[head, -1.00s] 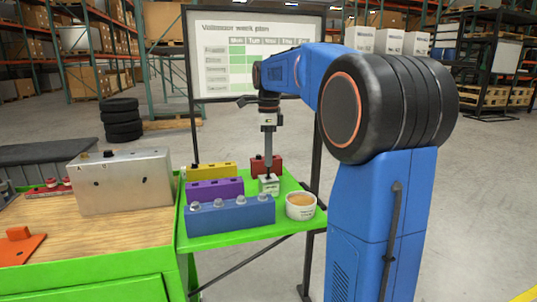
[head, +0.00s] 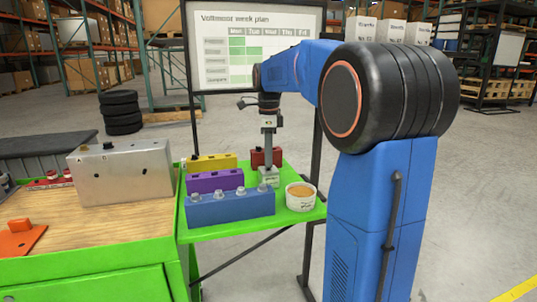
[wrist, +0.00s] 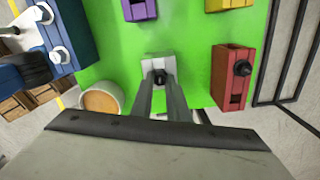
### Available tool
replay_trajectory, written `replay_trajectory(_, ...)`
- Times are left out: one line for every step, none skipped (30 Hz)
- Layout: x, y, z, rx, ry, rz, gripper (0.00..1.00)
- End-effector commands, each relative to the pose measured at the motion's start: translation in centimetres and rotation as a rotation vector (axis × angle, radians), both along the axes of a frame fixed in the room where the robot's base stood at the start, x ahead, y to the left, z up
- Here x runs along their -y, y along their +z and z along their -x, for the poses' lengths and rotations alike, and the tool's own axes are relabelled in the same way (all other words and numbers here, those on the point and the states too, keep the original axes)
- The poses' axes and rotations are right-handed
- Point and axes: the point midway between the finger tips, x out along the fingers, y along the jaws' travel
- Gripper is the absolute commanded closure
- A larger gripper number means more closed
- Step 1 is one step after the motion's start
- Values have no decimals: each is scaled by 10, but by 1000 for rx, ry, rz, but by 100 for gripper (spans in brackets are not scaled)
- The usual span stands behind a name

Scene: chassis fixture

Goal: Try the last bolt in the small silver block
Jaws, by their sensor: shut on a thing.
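The small silver block (wrist: 158,63) stands on the green table shelf. In the head view the small silver block (head: 268,176) shows under my gripper, partly behind the blue block's end. My gripper (wrist: 160,80) points down over it, with its fingers closed on a dark bolt (wrist: 160,75). The bolt is at the block's top. I cannot tell how deep it sits, and the fingers hide part of it. In the head view my gripper (head: 268,165) is upright and close to the block.
Beside it are a blue block (head: 230,208) with several bolts, a purple block (head: 215,181), a yellow block (head: 212,163) and a red block (wrist: 232,80) with a dark bolt. A cup (head: 300,198) stands close by on the right. A large silver box (head: 122,175) stands left.

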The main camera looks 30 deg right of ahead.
Motion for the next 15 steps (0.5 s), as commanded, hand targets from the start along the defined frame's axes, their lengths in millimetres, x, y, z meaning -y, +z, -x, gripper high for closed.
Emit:
replay_trajectory(0,-2,0,0,0,0,100)
replay_trajectory(0,-3,0,0,0,0,100)
replay_trajectory(0,-4,0,0,0,0,100)
replay_trajectory(0,-5,0,0,0,0,100)
replay_trajectory(0,-6,0,0,0,0,100)
replay_trajectory(0,-7,0,0,0,0,100)
replay_trajectory(0,-8,0,0,0,0,100)
replay_trajectory(0,-8,0,0,0,0,100)
replay_trajectory(0,-9,0,0,0,0,100)
replay_trajectory(0,-10,0,1,0,1,100)
replay_trajectory(0,-10,0,1,0,1,100)
replay_trajectory(0,-10,0,1,0,1,100)
replay_trajectory(0,-10,0,1,0,1,100)
replay_trajectory(0,-10,0,1,0,1,100)
replay_trajectory(0,-10,0,1,0,1,100)
